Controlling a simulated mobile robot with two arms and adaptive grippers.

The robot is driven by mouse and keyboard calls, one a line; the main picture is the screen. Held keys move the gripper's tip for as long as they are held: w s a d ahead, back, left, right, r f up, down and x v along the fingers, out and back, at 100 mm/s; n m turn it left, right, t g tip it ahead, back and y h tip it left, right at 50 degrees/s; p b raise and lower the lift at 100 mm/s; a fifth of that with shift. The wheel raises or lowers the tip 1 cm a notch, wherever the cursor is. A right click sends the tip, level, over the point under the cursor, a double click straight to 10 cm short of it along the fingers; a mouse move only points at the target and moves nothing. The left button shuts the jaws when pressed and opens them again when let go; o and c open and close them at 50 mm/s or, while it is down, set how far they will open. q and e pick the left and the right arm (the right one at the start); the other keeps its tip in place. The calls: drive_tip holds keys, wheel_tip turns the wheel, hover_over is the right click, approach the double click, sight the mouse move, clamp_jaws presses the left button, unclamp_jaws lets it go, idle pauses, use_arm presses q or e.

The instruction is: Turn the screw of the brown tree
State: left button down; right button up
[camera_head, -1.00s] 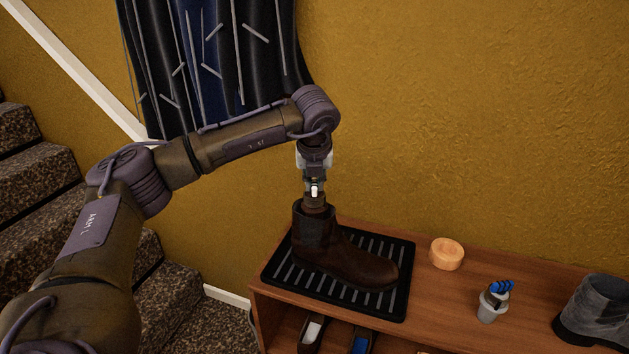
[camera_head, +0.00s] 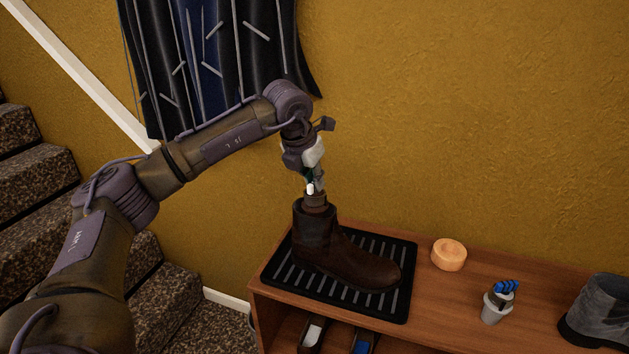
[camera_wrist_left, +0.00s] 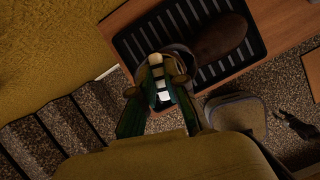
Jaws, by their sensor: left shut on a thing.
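A dark brown boot (camera_head: 345,262) stands upright on a black ribbed tray (camera_head: 395,310). The brown tree (camera_head: 316,203) shows a little above the boot's opening; the rest of it is hidden inside the shaft. Its screw has a pale end (camera_head: 310,187), which also shows as a light bar in the left wrist view (camera_wrist_left: 157,72). My left gripper (camera_head: 312,185) comes down from above and is shut on the screw, with its green-sided fingers (camera_wrist_left: 160,105) on either side. My right gripper is not in view.
The tray lies on a wooden shoe bench (camera_head: 430,320). To its right are a round orange tin (camera_head: 449,255), a grey cup (camera_head: 494,308) with blue items and a grey boot (camera_head: 600,310). A yellow wall stands behind, with a dark curtain (camera_head: 215,60); carpeted stairs (camera_head: 170,305) are at left.

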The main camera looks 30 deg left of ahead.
use_arm(q)
drive_tip(key=m+h+p, duration=0.1)
drive_tip(key=m, duration=0.2)
drive_tip(key=shift+a+r+m, duration=0.1)
drive_tip(key=shift+m, duration=0.3)
drive_tip(key=m+g+h+p, duration=0.1)
drive_tip(key=m, duration=0.2)
drive_tip(key=shift+m+h+p, duration=0.3)
drive_tip(key=shift+p, duration=0.1)
drive_tip(key=m+g+h+p, duration=0.1)
drive_tip(key=m, duration=0.2)
drive_tip(key=shift+w+a+m+p, duration=0.1)
drive_tip(key=shift+w+m+p, duration=0.05)
drive_tip(key=shift+m+p, duration=0.2)
drive_tip(key=shift+m+g+h+p, duration=0.3)
drive_tip(key=shift+m+g+p, duration=0.4)
drive_tip(key=shift+m, duration=1.15)
drive_tip(key=c, duration=1.2)
unclamp_jaws()
drive_tip(key=v, duration=1.2)
